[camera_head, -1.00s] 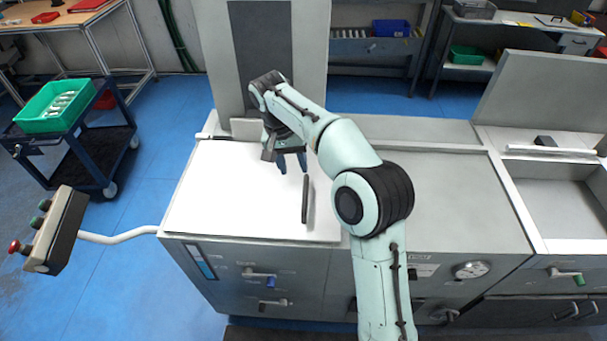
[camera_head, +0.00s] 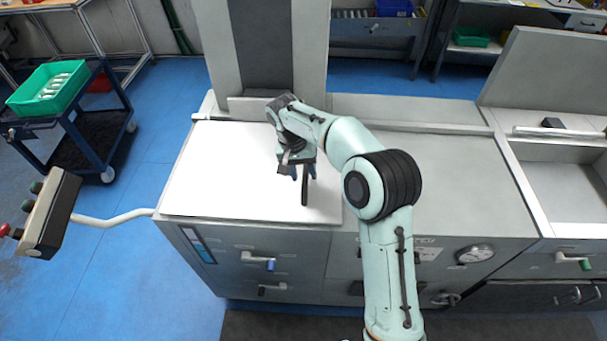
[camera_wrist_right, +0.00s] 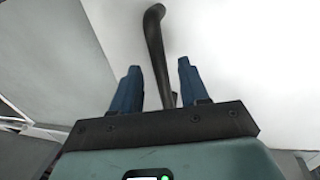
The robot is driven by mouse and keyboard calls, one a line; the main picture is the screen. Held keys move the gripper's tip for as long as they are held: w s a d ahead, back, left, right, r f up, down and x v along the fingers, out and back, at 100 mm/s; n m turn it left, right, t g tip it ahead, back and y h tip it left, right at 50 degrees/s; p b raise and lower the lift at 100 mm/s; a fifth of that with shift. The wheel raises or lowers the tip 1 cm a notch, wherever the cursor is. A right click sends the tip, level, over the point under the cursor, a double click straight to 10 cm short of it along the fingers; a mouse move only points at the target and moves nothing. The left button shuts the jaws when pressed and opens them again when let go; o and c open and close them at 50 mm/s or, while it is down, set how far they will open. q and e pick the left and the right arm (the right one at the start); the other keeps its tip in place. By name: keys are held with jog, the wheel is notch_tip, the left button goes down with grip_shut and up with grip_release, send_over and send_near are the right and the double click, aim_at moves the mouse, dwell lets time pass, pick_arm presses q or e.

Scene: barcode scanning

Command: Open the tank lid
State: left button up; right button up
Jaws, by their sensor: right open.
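The tank lid (camera_head: 225,170) is a flat white panel lying shut on the left part of the grey machine. A dark bar handle (camera_head: 305,188) stands on the lid near its right side. My right gripper (camera_head: 303,172) is over the lid at the far end of the handle, with its blue fingers pointing down. In the right wrist view, the gripper (camera_wrist_right: 157,85) is open and the handle (camera_wrist_right: 154,45) runs between its two fingers. Neither finger visibly touches it. My left gripper is not in view.
A control box (camera_head: 48,215) on a curved arm stands at the left. A dark cart (camera_head: 85,150) carries a green bin (camera_head: 50,88). At the right is an open tank (camera_head: 575,190) with its lid raised. A tall grey column (camera_head: 262,50) rises behind the white lid.

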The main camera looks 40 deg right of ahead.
jog(key=shift+d+f, duration=0.1)
jog(key=shift+f, duration=0.25)
